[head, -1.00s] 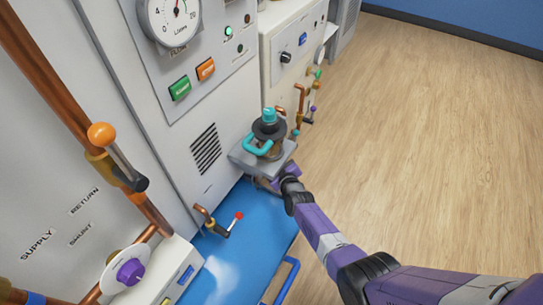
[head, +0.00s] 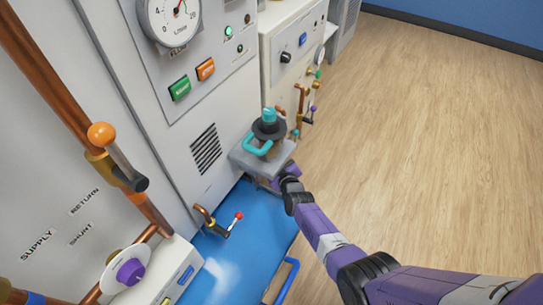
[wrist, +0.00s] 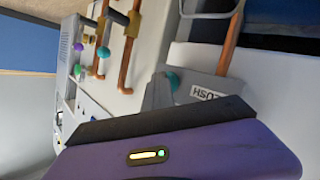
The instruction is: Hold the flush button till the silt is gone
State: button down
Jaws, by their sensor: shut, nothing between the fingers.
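The filter unit has a teal cap (head: 269,114), a black collar (head: 268,129) and a teal loop handle (head: 258,148). It sits on a grey bracket (head: 248,158) on the cabinet front. Its bowl is mostly hidden, so the silt cannot be judged. In the wrist view, a round teal button (wrist: 173,80) is beside a partly covered label that appears to read FLUSH (wrist: 207,93). My gripper (wrist: 160,84) is shut and empty, its grey tip at the button; I cannot tell whether it is pressed in. In the head view the bracket hides the fingertips.
A red-tipped valve lever (head: 238,216) stands out low on the cabinet, left of my arm. Copper pipes with small valves (head: 303,112) are behind the filter. A blue surface (head: 235,265) is below. The wood floor (head: 430,130) to the right is clear.

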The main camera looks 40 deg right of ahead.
jog(key=shift+s+d, duration=0.3)
jog(key=shift+s, duration=0.6)
jog(key=shift+s+d+p, duration=0.1)
jog(key=shift+s+d, duration=0.2)
jog(key=shift+s, duration=0.5)
jog(key=shift+s+d+p, duration=0.15)
jog(key=shift+s+d, duration=0.15)
jog(key=shift+s, duration=0.5)
jog(key=shift+s+d+p, duration=0.1)
jog(key=shift+s+d, duration=0.2)
jog(key=shift+s, duration=0.5)
jog(key=shift+a, duration=0.15)
